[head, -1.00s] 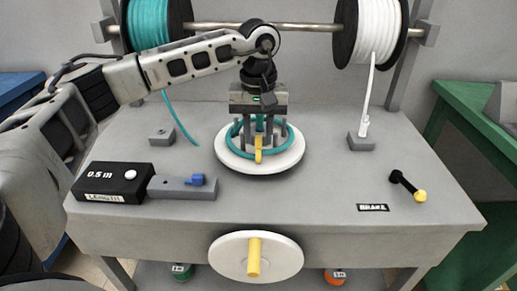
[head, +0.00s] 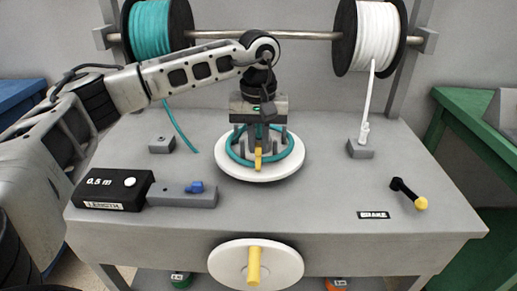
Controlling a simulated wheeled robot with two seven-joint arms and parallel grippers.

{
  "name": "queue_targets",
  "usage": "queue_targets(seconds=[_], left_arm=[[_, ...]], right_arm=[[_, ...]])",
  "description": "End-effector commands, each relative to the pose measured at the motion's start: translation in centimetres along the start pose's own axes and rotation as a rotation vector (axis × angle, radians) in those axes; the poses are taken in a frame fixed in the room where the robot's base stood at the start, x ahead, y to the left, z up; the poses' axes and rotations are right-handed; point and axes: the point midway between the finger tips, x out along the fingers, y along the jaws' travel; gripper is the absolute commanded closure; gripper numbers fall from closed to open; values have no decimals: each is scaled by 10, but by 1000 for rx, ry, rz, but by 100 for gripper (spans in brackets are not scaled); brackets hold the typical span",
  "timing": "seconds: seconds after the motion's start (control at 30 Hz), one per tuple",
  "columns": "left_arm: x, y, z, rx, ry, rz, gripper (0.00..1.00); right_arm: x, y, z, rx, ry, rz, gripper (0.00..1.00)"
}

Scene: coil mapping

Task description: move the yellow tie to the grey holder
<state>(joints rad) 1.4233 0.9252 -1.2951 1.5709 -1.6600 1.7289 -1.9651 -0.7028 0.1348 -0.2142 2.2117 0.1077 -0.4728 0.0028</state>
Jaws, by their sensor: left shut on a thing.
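A small yellow tie (head: 258,159) stands upright at the front of a teal coil (head: 291,150). The coil lies around grey pegs on a round white plate (head: 238,172) in the middle of the bench. My left gripper (head: 262,132) points down over the coil and is shut, seemingly on its back part; the fingertips are partly hidden among the pegs. A grey block (head: 161,145) lies to the left and another grey block (head: 360,150) to the right, under the white line. I cannot tell which is the grey holder. My right gripper is out of view.
A black 0.5 m box (head: 112,190) with a grey bar and blue knob (head: 195,187) is at front left. A black-yellow brake lever (head: 408,193) is at right. Teal (head: 152,25) and white (head: 370,38) spools hang behind. A white crank wheel (head: 225,262) is in front.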

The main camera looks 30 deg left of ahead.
Motion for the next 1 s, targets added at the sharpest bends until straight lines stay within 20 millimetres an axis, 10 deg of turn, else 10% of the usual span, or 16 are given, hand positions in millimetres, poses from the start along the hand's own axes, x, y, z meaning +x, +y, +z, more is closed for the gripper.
queue_targets(seconds=[1.0], left_arm=[[-18, 0, 0, 0, 1, 1, 100]], right_arm=[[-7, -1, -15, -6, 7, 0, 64]])
